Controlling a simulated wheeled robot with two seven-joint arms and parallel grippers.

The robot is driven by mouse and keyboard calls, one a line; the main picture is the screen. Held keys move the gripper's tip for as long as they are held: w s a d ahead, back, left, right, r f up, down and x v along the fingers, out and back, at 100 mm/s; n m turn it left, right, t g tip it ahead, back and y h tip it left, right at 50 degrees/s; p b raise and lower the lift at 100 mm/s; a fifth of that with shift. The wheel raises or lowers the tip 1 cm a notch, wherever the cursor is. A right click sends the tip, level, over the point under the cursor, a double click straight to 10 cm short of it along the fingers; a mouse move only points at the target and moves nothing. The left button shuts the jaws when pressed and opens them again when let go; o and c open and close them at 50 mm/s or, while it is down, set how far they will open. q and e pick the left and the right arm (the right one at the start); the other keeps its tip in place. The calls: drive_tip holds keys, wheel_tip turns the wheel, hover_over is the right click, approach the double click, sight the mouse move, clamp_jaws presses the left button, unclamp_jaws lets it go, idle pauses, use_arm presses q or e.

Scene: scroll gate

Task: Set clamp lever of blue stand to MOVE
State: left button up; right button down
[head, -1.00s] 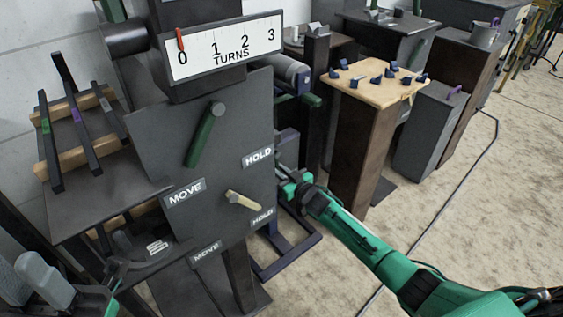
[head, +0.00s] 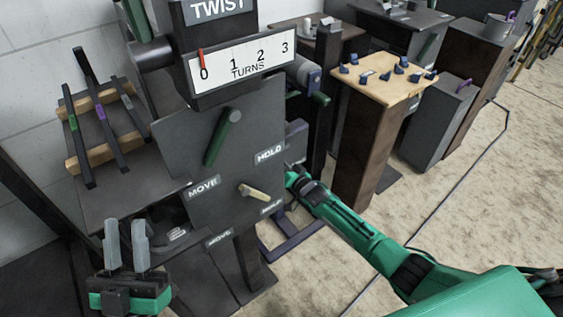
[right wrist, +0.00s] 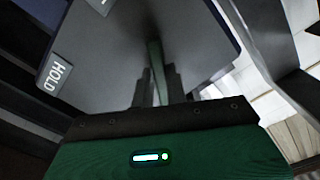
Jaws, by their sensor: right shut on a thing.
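The blue stand (head: 298,133) shows in the head view only as a narrow strip and a blue foot behind the right edge of a dark panel. My right gripper (head: 290,178) reaches in beside that edge, its tips hidden there. In the right wrist view its fingers (right wrist: 156,84) are shut on a green lever (right wrist: 155,52) in front of a grey panel (right wrist: 195,40). A HOLD label (right wrist: 58,76) is at that panel's left; another label at the top is cut off. My left gripper (head: 126,238) is open and empty at the lower left.
The near dark panel (head: 235,165) carries a green lever (head: 222,137), a cream lever (head: 255,192) and MOVE and HOLD labels. A TURNS scale (head: 240,65) is above it, its red pointer at 0. A rack of dark bars (head: 98,110) stands left.

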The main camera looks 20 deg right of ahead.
use_arm(q)
drive_tip(key=shift+w+d+f, duration=0.15)
drive_tip(key=shift+f, duration=0.15)
use_arm(e)
drive_tip(key=c, duration=1.4)
unclamp_jaws()
use_arm(q)
drive_tip(key=shift+r, duration=0.1)
use_arm(e)
drive_tip(key=shift+s, duration=0.15)
